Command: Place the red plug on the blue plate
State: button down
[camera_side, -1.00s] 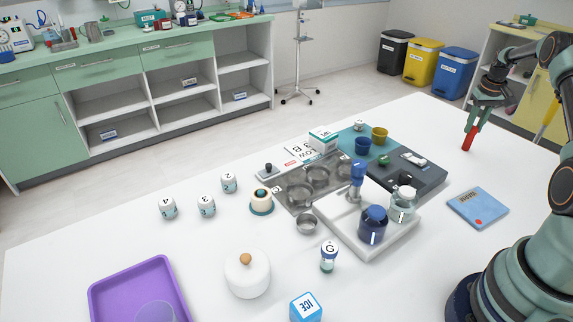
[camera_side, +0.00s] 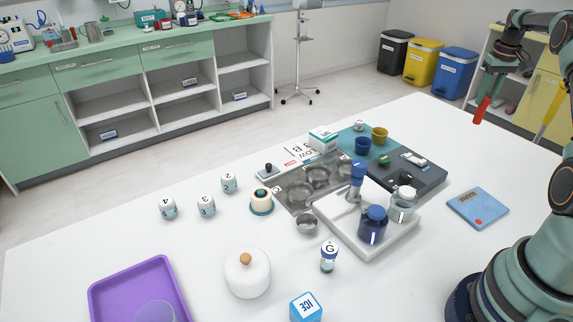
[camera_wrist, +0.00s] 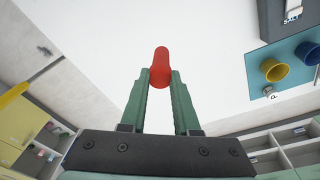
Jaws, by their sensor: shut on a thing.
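The red plug (camera_side: 481,111) is a red cylinder, tilted, held between the fingertips of my gripper (camera_side: 487,96) at the upper right of the side view. It hangs above the far right part of the white table. In the wrist view the plug (camera_wrist: 161,62) sticks out beyond the green fingers of my gripper (camera_wrist: 161,80), which are shut on it. The blue plate (camera_side: 477,206) is a flat blue square with dark lettering and a red dot. It lies on the table at the right, nearer the side camera than the plug, with nothing on it.
A dark grey tray (camera_side: 432,180) and a white tray (camera_side: 385,240) with jars stand left of the plate. Blue (camera_side: 362,146) and yellow (camera_side: 379,136) cups stand at the back. A purple tray (camera_side: 105,300) is at the front left. The table around the plate is mostly clear.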

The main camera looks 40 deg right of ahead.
jog(key=s+a+r, duration=0.6)
jog(key=a+r, duration=0.4)
jog(key=a, duration=0.1)
jog(key=s+a+r, duration=0.1)
jog(key=s+a, duration=0.6)
jog(key=a, duration=0.4)
jog(key=shift+m, duration=0.3)
notch_tip(320, 180, down, 20)
jog(key=shift+a+r, duration=0.15)
jog(key=shift+r, duration=0.1)
jog(key=shift+f, duration=0.15)
jog(key=c, duration=0.6)
grip_release()
jog(key=shift+c, duration=0.2)
